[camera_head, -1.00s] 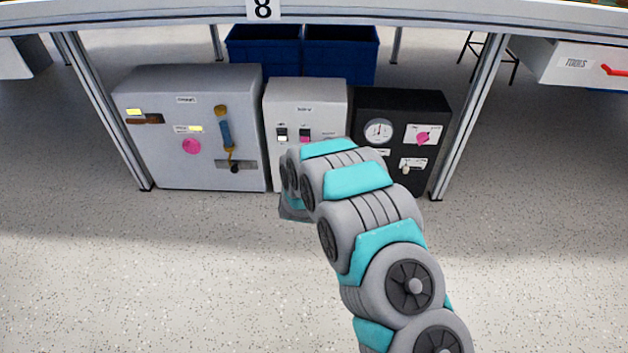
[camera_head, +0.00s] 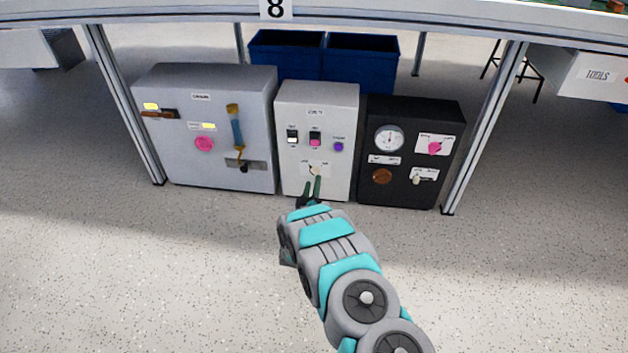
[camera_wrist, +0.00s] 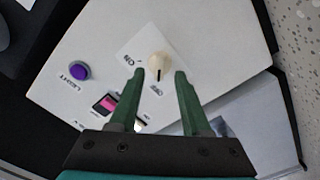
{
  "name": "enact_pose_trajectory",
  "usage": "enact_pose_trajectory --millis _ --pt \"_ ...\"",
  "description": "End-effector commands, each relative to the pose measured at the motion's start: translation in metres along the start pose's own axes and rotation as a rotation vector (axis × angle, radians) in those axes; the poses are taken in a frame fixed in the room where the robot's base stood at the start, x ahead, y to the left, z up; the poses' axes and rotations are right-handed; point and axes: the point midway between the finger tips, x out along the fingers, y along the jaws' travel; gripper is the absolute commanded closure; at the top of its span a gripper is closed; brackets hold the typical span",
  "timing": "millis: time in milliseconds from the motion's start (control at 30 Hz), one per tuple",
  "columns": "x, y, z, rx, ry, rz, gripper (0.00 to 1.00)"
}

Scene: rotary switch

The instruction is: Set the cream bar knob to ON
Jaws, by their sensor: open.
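The cream bar knob (camera_head: 315,170) sits on a pale label plate low on the white box (camera_head: 345,180). In the wrist view the knob (camera_wrist: 159,63) stands just beyond and between my fingertips, with a dark mark on its lower side facing the OFF lettering (camera_wrist: 156,91). The ON lettering (camera_wrist: 129,60) is to its left. My gripper (camera_wrist: 160,75) is open, its green fingers on either side of the knob's line. I cannot tell whether they touch it. In the head view my gripper (camera_head: 312,183) points up at the knob from below.
The white box also carries two rocker switches (camera_head: 315,138) and a purple button (camera_head: 339,146). A grey cabinet (camera_head: 220,165) stands to the left and a black box (camera_head: 400,195) to the right. Blue bins (camera_head: 360,65) are behind. The floor in front is clear.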

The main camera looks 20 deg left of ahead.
Motion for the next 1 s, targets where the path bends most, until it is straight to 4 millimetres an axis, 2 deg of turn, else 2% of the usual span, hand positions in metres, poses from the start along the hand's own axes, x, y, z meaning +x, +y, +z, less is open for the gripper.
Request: enact_pose_trajectory --millis 100,300,667,1000 --pt "0.014 0.0 0.001 0.0 0.001 0.002 0.53" --pt "0.029 0.0 -0.001 0.001 0.002 0.001 0.53" --pt "0.032 0.0 -0.001 0.0 0.002 0.0 0.53" --pt "0.032 0.0 -0.001 0.0 0.001 -0.001 0.91"
